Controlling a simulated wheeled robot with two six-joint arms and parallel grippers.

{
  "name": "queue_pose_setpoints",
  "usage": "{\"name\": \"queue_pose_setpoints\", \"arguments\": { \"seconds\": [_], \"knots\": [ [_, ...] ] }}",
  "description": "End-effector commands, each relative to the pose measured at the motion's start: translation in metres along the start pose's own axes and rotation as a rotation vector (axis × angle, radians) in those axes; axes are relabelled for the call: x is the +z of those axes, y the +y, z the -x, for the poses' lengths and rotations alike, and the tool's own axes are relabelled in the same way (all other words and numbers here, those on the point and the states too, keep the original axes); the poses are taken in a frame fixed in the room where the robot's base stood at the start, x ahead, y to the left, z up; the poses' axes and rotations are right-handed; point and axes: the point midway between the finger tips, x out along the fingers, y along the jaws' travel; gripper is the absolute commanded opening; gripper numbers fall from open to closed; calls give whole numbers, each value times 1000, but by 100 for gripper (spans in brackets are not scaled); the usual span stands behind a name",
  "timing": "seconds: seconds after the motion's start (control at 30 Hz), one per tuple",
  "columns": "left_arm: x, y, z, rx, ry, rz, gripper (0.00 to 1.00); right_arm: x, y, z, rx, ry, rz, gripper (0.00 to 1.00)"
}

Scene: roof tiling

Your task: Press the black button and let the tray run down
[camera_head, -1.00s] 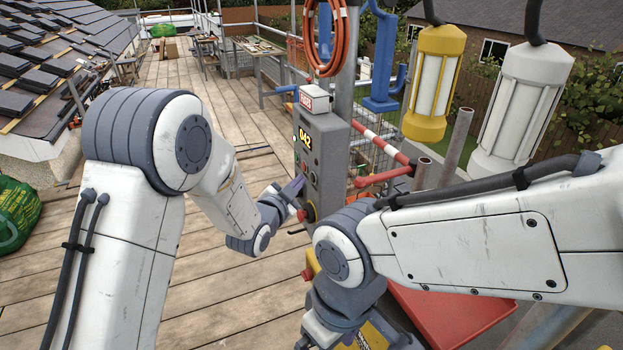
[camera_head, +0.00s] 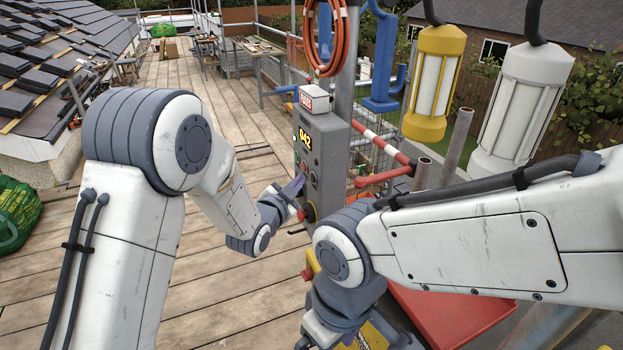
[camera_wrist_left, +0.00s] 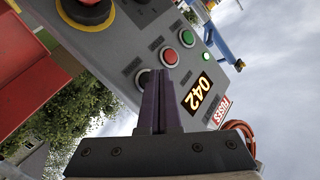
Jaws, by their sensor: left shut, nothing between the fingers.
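The grey control box (camera_head: 322,160) with the yellow "042" label stands upright at the middle of the head view. My left gripper (camera_head: 295,186) is shut and empty, its fingers pointing at the box's button face. In the left wrist view the shut fingers (camera_wrist_left: 155,76) reach the panel at the dark button (camera_wrist_left: 142,77) with a pale ring and partly cover it. I cannot tell whether they touch or press it. A red button (camera_wrist_left: 169,57) sits beside it. A red tray (camera_head: 450,312) shows partly at the lower right, behind my right arm. My right gripper is out of view.
A large red stop knob (camera_wrist_left: 90,8) and a lit green lamp (camera_wrist_left: 206,56) are on the panel. A red-and-white bar (camera_head: 378,142) and steel posts stand right of the box. The plank deck (camera_head: 240,290) left of the box is clear.

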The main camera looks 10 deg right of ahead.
Motion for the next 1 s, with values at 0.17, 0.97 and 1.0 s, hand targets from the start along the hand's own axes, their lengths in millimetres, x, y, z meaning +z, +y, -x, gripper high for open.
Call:
{"name": "queue_pose_setpoints", "arguments": {
  "seconds": [0.17,0.97,1.0],
  "knots": [
    [0,0,0,0,0,0,0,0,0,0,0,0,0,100],
    [-5,4,-6,0,0,0,0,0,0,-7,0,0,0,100],
    [-5,4,-6,0,0,0,0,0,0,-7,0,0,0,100]
  ]
}}
